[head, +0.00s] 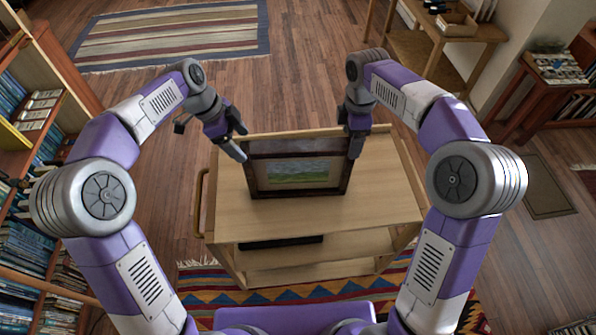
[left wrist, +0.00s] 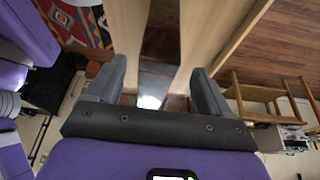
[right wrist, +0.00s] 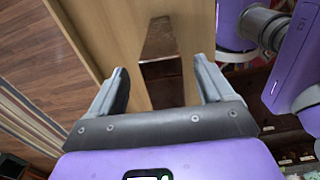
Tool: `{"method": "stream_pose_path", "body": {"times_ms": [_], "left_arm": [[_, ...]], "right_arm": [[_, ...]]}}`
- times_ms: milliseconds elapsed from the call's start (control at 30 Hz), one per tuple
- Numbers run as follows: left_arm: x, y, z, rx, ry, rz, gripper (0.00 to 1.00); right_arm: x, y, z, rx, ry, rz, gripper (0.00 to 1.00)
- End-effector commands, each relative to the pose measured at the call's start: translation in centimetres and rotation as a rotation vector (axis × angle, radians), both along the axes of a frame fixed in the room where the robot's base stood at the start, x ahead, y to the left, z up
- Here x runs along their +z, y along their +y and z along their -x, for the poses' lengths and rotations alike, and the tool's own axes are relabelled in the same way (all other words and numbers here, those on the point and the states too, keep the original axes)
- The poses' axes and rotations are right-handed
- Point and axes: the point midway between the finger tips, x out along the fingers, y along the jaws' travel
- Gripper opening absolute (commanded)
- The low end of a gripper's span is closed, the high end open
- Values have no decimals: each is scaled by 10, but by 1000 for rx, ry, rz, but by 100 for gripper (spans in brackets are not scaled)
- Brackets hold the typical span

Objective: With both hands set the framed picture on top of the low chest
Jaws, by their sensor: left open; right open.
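The framed picture (head: 298,167), a green landscape in a dark frame, stands upright on the wooden top of a cart. My left gripper (head: 238,140) is open at the picture's left edge; in the left wrist view the frame's edge (left wrist: 158,72) lies between the spread fingers (left wrist: 160,80). My right gripper (head: 350,137) is open at the right edge; in the right wrist view the frame's edge (right wrist: 161,65) lies between its fingers (right wrist: 158,78). I cannot tell whether any finger touches the frame. I cannot make out a low chest for certain.
The cart (head: 375,190) has a side handle and lower shelves, with a dark flat item (head: 281,242) below. A bookshelf (head: 45,150) stands left. A wooden table (head: 415,50) and a side table (head: 550,75) are at upper right. Open floor lies behind the cart, with a striped rug (head: 170,35).

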Motion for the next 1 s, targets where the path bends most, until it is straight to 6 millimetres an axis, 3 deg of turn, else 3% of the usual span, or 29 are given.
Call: {"method": "stream_pose_path", "body": {"times_ms": [433,800,1000], "left_arm": [[-5,-2,0,0,0,0,81],[-54,-22,0,0,2,0,81],[-68,-28,0,1,-1,0,81]], "right_arm": [[-6,0,0,-1,1,0,81],[-58,0,1,-1,3,1,81],[-74,0,0,-1,0,0,81]]}}
